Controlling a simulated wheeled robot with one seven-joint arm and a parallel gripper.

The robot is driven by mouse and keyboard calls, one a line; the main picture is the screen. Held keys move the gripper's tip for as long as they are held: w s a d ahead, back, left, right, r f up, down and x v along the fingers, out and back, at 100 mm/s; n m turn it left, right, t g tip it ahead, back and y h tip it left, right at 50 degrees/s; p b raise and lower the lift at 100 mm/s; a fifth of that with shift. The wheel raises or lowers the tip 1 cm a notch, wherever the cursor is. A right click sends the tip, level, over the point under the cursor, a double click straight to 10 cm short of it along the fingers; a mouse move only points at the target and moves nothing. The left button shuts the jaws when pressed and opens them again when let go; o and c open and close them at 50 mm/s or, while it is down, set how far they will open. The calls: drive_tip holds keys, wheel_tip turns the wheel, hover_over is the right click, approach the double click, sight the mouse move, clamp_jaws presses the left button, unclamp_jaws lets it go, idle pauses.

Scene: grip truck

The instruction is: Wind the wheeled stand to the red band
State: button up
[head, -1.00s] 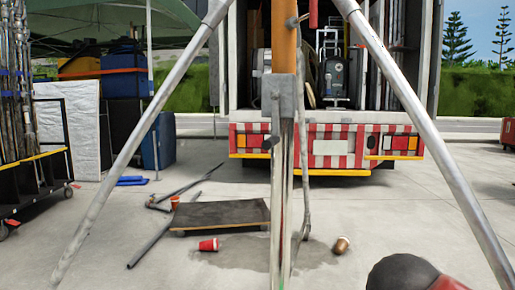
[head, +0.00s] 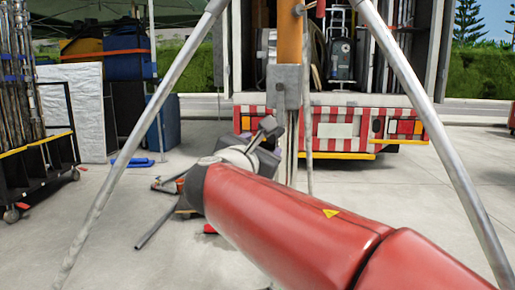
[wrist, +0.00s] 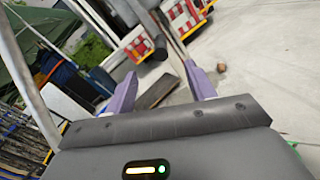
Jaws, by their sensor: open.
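The wheeled stand has an orange upper column (head: 289,38), a grey metal block (head: 287,88) and splayed silver legs (head: 130,140). Its wheels are out of view. My gripper (head: 266,128) is at the end of my red arm, by the column just below the block, partly hidden. In the wrist view my gripper (wrist: 161,90) shows two purple fingers, spread with nothing between them. A dark round-ended handle (wrist: 137,47) appears beyond the fingers, near the grey column (wrist: 175,42); I see no contact. I cannot make out a red band on the column.
An open-backed truck (head: 335,130) with a red-and-white striped bumper stands behind the stand. A rack of poles (head: 35,150) is at left. Loose pipes (head: 155,228) lie on the ground, and a flat dark board (wrist: 157,92) shows between the fingers. Open concrete lies at right.

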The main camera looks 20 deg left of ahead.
sight(275, 135)
drive_tip(key=w+p, duration=0.3)
drive_tip(key=w, duration=0.8)
drive_tip(key=shift+w, duration=0.1)
